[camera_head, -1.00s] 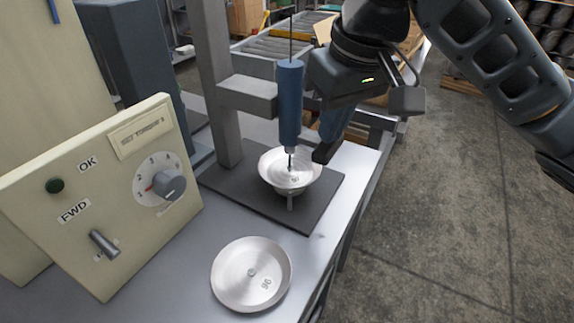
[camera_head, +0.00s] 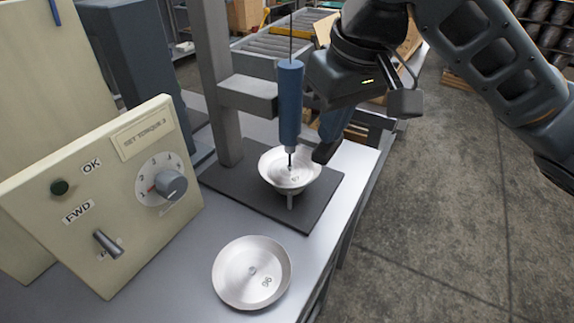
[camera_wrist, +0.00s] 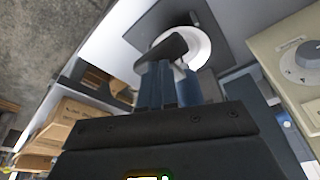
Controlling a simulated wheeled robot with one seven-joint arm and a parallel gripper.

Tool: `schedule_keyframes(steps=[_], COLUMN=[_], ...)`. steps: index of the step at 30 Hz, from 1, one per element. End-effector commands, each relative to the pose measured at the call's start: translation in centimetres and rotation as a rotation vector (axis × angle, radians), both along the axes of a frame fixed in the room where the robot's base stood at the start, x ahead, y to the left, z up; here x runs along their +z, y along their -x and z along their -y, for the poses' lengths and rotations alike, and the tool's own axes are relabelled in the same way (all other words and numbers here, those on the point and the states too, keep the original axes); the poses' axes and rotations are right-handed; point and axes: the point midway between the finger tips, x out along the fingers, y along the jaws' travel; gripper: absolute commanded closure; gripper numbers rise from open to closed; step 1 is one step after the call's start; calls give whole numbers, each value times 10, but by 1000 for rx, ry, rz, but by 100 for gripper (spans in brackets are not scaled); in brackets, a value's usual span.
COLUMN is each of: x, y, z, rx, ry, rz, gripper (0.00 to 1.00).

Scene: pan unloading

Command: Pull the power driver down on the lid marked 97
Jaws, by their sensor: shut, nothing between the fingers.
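The blue power driver (camera_head: 290,100) hangs upright from a cord beside the grey stand. Its bit points down at the centre of the lid marked 97 (camera_head: 276,178), which sits on a pan on the dark mat; I cannot tell whether the bit touches. My gripper (camera_head: 324,150) is shut with nothing in it. It is just right of the driver's lower part, its tips near the lid's right rim. In the wrist view my fingers (camera_wrist: 158,62) cover part of the lid (camera_wrist: 194,46), and the blue driver (camera_wrist: 186,86) shows behind them.
A second lid or pan marked 96 (camera_head: 233,285) lies at the table's front. A control box (camera_head: 110,200) with an OK lamp, a FWD lever and a torque dial stands at left. The grey stand (camera_head: 218,80) is behind the driver. Open floor lies right of the table.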

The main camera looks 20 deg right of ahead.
Motion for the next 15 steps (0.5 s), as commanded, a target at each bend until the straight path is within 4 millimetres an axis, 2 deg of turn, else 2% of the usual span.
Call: schedule_keyframes(steps=[2,15], x=[-4,25], y=[2,1], z=[0,0], rx=[2,3], ry=[3,2], rz=[-13,-7], gripper=[100,100])
